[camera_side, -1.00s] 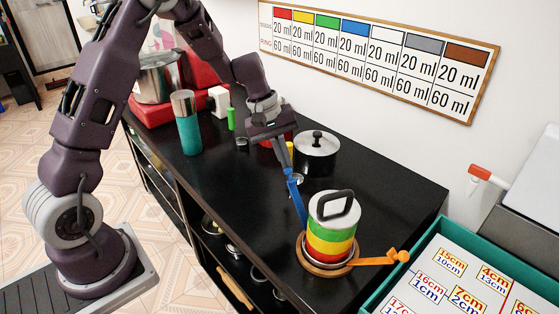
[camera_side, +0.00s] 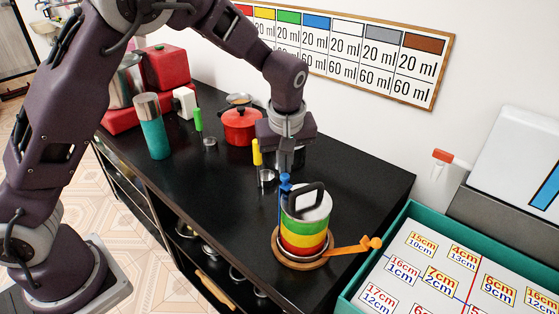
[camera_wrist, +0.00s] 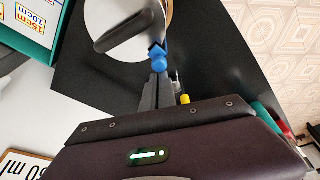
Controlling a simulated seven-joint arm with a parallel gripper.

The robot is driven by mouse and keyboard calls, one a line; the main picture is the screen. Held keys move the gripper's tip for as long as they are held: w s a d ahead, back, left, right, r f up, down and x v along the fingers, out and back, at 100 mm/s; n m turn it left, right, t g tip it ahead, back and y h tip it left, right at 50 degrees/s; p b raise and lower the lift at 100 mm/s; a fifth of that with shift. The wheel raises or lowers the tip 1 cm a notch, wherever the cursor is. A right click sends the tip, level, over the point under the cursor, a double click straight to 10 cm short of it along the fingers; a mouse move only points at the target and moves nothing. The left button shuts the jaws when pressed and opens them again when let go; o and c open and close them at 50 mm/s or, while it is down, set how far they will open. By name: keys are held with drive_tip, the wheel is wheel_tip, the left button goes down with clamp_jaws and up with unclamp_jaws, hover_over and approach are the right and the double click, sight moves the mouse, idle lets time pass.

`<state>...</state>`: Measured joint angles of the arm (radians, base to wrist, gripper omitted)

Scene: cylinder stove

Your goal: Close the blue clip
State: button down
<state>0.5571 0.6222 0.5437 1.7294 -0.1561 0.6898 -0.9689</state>
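The blue clip (camera_side: 284,186) stands nearly upright against the left side of a cylinder (camera_side: 303,226) with white, green, yellow and red bands. Its knob also shows in the wrist view (camera_wrist: 158,58), close to the cylinder's white top and dark handle. My gripper (camera_wrist: 158,78) points at the blue knob with its fingers together, the tips at or touching it. Whether the fingers pinch any part of the clip is hidden. In the side view my gripper (camera_side: 287,172) is above the clip, its fingers partly hidden.
An orange clip (camera_side: 355,247) sticks out to the right from the cylinder's round wooden base (camera_side: 300,261). A yellow-handled cup (camera_side: 266,178) and a red pot (camera_side: 240,125) stand behind. A teal-edged tray (camera_side: 350,294) is at the right.

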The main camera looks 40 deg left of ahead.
drive_tip(key=shift+d+r, duration=0.1)
drive_tip(key=shift+d, duration=0.05)
idle(0.4)
drive_tip(key=w+a+r, duration=0.1)
drive_tip(key=w+a, duration=0.1)
drive_tip(key=a, duration=0.2)
drive_tip(key=d+v, duration=0.2)
drive_tip(key=v, duration=0.8)
drive_tip(key=s+a+r+m+h, duration=0.25)
drive_tip(key=s+r, duration=0.25)
drive_tip(key=s, duration=0.3)
drive_tip(key=s+a+f+m+t, duration=0.1)
drive_tip(key=s+m+t, duration=0.2)
drive_tip(key=s+m, duration=0.5)
drive_tip(key=s, duration=1.3)
drive_tip(key=shift+s, duration=0.35)
drive_tip(key=shift+a+m+y, duration=0.1)
drive_tip(key=shift+m+y, duration=0.15)
